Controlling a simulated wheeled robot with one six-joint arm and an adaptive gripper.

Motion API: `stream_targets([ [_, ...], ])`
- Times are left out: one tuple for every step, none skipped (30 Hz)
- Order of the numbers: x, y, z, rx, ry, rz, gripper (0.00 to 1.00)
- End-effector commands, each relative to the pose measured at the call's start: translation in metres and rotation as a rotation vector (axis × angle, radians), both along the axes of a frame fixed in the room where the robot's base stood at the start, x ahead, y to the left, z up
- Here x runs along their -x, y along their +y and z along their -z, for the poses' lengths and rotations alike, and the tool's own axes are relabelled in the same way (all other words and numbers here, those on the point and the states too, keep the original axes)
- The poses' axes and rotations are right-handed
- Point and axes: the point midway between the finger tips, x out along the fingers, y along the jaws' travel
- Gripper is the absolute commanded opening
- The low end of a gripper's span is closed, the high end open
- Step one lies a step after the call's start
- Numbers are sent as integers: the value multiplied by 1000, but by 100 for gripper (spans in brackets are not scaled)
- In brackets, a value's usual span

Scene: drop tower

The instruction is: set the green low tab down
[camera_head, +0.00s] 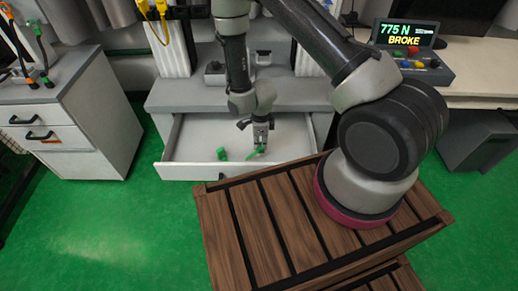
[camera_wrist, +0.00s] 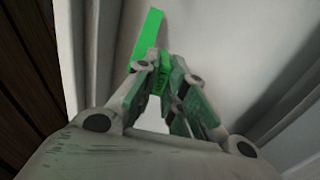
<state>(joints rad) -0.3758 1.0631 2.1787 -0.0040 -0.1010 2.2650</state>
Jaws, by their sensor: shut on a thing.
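My gripper (camera_head: 259,146) is low over the open white drawer (camera_head: 190,172) below the tower. It is shut on the green low tab (camera_head: 256,153), a small flat green piece. In the wrist view the green low tab (camera_wrist: 149,40) sticks out beyond the fingertips, tilted up and to the left. A part of it with a dark mark also shows between the fingers. I cannot tell whether the tab touches the drawer floor. Another small green piece (camera_head: 222,154) lies in the drawer to the left of my gripper.
The drawer's front wall and side walls stand close around my gripper. The drawer floor right of the gripper is clear. A display (camera_head: 406,34) reads "775 N BROKE". A white cabinet (camera_head: 95,140) stands left. My wooden-slatted deck is in front.

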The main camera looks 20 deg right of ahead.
Motion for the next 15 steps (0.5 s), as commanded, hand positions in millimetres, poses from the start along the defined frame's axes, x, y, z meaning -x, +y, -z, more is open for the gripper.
stream_targets([
  [1,-1,10,1,3,0,0],
  [2,-1,15,2,4,0,0],
  [2,-1,21,2,5,0,0],
  [1,0,25,1,3,0,0],
  [1,0,29,1,3,0,0],
  [1,0,32,0,2,0,0],
  [1,0,33,1,1,0,0],
  [1,0,34,1,1,0,0],
  [1,0,34,1,1,0,0],
  [0,0,34,1,1,0,0],
  [0,0,34,1,1,0,0],
  [0,0,34,1,1,0,0],
  [0,0,34,1,1,0,0],
  [0,0,34,1,1,0,0],
  [1,0,34,1,1,0,0],
])
